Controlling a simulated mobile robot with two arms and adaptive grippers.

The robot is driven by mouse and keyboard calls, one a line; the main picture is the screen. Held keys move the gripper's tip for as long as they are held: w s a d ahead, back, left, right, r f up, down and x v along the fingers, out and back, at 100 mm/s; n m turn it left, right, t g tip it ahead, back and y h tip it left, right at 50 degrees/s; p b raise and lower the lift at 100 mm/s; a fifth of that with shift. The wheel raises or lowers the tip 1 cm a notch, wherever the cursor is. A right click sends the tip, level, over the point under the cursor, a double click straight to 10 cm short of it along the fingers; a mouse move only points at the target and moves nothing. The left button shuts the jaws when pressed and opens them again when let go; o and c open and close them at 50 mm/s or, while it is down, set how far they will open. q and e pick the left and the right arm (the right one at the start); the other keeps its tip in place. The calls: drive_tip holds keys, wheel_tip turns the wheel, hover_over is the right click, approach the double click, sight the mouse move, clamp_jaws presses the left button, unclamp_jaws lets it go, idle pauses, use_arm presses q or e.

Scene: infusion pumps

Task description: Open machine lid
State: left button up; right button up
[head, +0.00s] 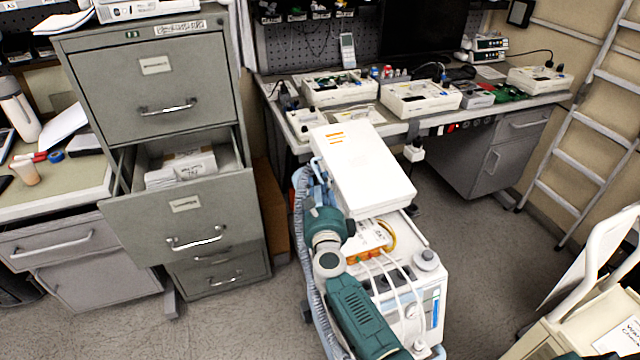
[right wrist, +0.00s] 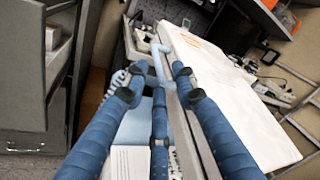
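The machine (head: 432,305) is a white cart-like unit in the lower middle of the head view. Its white lid (head: 365,168) is raised and tilted above the body, with orange marks near its far end. My right gripper (head: 318,165) is at the lid's left edge, mostly hidden by my teal arm and the lid. In the right wrist view, the blue fingers of my right gripper (right wrist: 155,80) are spread apart beside the lid (right wrist: 230,95) and near a pale blue bar (right wrist: 158,62) at its edge. A firm grip does not show. My left gripper is not in view.
A grey filing cabinet (head: 150,85) with an open drawer (head: 180,210) stands to the left. A workbench (head: 400,128) with several white devices is behind the machine. A ladder (head: 585,155) leans at the right. Floor (head: 490,240) is clear right of the machine.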

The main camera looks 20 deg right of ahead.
drive_tip(key=shift+w+d, duration=0.2)
drive_tip(key=shift+w, duration=0.4)
clamp_jaws()
drive_tip(key=shift+r, duration=0.2)
